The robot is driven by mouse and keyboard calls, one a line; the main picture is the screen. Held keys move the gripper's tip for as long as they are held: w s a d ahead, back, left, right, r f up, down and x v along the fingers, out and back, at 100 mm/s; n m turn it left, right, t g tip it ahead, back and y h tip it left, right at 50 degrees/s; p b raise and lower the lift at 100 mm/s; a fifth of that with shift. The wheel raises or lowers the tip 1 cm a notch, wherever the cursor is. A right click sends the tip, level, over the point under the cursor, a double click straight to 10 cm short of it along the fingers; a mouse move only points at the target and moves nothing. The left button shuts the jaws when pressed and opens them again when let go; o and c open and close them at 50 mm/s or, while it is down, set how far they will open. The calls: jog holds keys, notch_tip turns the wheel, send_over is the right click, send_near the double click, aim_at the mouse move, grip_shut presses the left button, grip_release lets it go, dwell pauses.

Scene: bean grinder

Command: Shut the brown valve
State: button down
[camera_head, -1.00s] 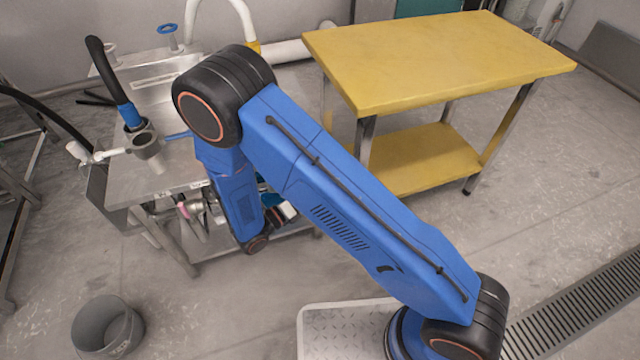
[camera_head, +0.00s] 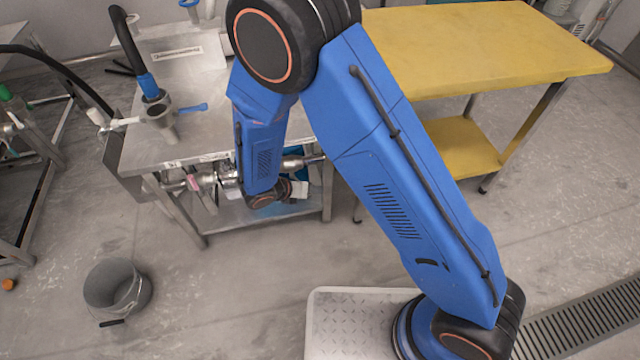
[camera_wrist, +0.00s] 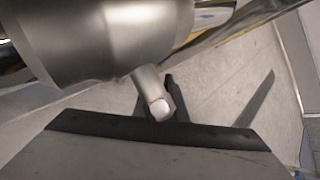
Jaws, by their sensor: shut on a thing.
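In the wrist view a large grey metal pipe or valve body (camera_wrist: 95,40) fills the upper left. A short metal stub (camera_wrist: 153,92) with a pale rounded end sticks out of it. My gripper (camera_wrist: 166,98) has its dark fingers at this stub and is shut on it. No brown colour shows on it, so I cannot tell whether it is the brown valve's handle. In the head view metal piping (camera_head: 225,180) runs under the steel table's front edge. My arm reaches down in front of it and hides the contact.
The steel table (camera_head: 190,70) carries a cup-like fitting (camera_head: 163,118) with a blue handle. A pink-handled part (camera_head: 193,183) hangs below its edge. A yellow table (camera_head: 480,50) stands at the right. A grey bucket (camera_head: 118,290) stands on the floor at the left, with open floor around it.

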jog(key=shift+s+a+f+m+g+y, duration=0.25)
jog(key=shift+a+f+g+y, duration=0.1)
jog(key=shift+a+y, duration=0.6)
jog(key=shift+s+a+f+m+g+y, duration=0.15)
jog(key=shift+s+a+f+g+y, duration=0.15)
jog(key=shift+a+y, duration=0.65)
jog(key=shift+s+a+f+m+g+y, duration=0.2)
jog(key=shift+a+f+g+y, duration=0.15)
jog(key=shift+a+y, duration=0.55)
jog(key=c, duration=1.8)
grip_release()
